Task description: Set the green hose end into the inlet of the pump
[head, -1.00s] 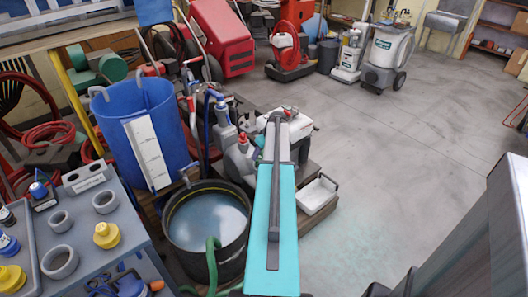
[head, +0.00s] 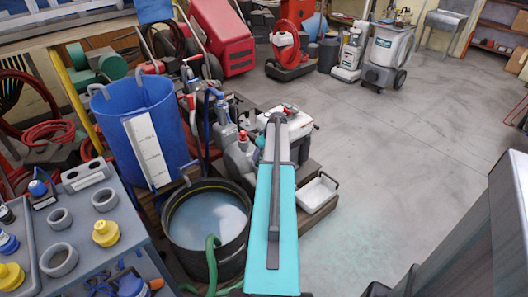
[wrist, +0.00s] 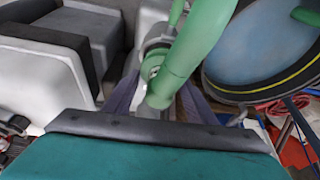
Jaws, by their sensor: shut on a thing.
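In the wrist view my gripper (wrist: 158,100) is shut on the green hose end (wrist: 182,65). The hose runs up and out of the top of that view. In the head view the green hose (head: 212,262) hangs over the near rim of a black tub. My teal arm hides the gripper and hose end there.
The black tub (head: 178,243) holds cloudy water, and also shows in the wrist view (wrist: 262,95). A blue barrel (head: 110,125) stands behind it. A grey bench with rings and yellow caps (head: 106,233) is at left. A white tray (head: 317,192) lies right of my arm.

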